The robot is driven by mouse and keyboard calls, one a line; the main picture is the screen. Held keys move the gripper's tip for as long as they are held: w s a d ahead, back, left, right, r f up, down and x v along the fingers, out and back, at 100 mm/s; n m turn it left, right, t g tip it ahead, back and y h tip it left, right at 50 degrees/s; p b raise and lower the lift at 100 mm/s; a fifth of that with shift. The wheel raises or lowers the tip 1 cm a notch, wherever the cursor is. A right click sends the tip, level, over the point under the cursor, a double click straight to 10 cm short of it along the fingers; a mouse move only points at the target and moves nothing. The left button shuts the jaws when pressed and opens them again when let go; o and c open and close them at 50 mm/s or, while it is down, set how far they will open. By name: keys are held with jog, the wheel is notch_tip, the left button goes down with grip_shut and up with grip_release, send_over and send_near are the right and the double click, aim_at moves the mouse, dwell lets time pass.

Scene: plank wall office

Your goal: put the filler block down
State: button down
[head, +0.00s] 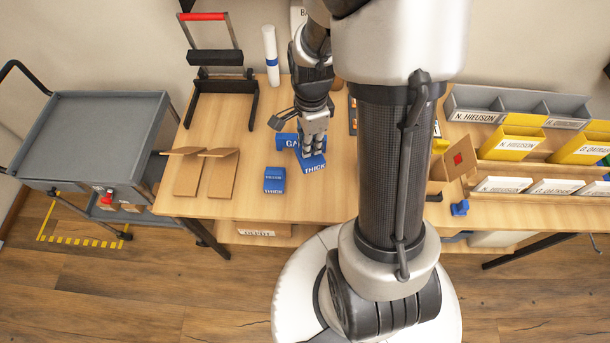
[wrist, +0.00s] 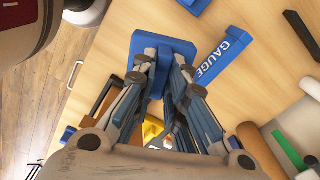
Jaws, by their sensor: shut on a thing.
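My gripper (head: 313,146) is shut on a blue block lettered THICK (head: 314,167), which I take to be the filler block. In the wrist view the held block (wrist: 146,42) shows as a blue plate with an upright part between the fingertips (wrist: 163,68). It is low over the wooden table; I cannot tell whether it touches the top. A blue piece lettered GAUGE (head: 288,140) lies just behind it, partly hidden by my gripper, and it also shows in the wrist view (wrist: 222,60). A second blue block (head: 274,181) with lettering stands to the left, apart from it.
Brown angled stands (head: 216,172) are on the table's left, before a black frame with a red handle (head: 205,55). A white roll (head: 271,55) stands behind. Yellow bins (head: 515,143) and a small blue piece (head: 460,208) are at right. Bare tabletop lies around the blue blocks.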

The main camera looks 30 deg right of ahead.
notch_tip(320, 180, down, 14)
jog(key=b, duration=0.4)
jog(key=shift+f, duration=0.1)
jog(key=shift+f, duration=0.1)
jog(key=shift+f+b, duration=0.15)
jog(key=shift+b, duration=0.15)
jog(key=c, duration=1.6)
grip_release()
